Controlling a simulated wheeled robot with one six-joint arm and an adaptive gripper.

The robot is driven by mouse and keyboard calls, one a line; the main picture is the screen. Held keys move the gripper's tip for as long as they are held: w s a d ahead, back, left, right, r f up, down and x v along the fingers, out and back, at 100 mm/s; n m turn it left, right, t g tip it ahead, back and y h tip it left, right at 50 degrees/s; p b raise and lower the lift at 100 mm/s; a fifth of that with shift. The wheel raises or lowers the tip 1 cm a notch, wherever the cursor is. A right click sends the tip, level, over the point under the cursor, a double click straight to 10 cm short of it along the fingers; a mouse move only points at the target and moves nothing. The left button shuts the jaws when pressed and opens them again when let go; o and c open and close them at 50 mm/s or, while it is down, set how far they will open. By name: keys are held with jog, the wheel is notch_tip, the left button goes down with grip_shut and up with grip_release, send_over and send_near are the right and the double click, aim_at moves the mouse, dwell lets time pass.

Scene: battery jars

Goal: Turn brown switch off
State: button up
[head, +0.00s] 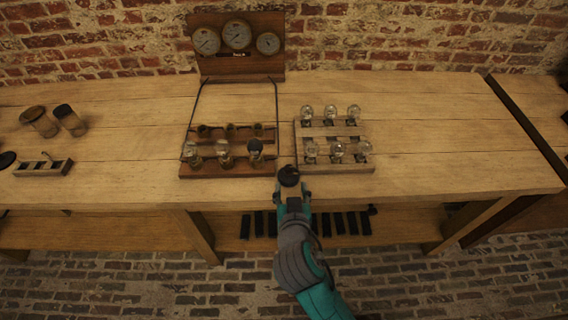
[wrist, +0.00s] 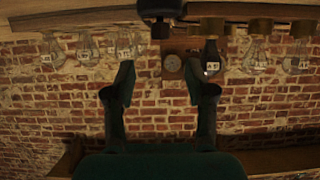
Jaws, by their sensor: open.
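My gripper (head: 292,192) is open at the front edge of the table, with its two fingers apart in the wrist view (wrist: 160,95). A round black knob (head: 288,176) on a dark reddish-brown base shows at the fingertips in the head view. A black cylindrical thing (wrist: 160,10), apparently the same knob, is at the top middle of the wrist view, beyond the fingers. I cannot tell whether the fingers touch it. A small brown block with a little upright lever (head: 43,166) sits far left on the table. No label shows which one is the brown switch.
A brown board (head: 222,172) with several sockets and bulbs, wired to a panel with three gauges (head: 237,60), is left of my gripper. A rack of clear bulbs (head: 335,166) is right. The table's right part (head: 450,150) is clear.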

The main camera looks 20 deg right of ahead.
aim_at(289, 168)
jog(key=x, duration=1.1)
jog(key=shift+w+a+r, duration=0.1)
grip_shut()
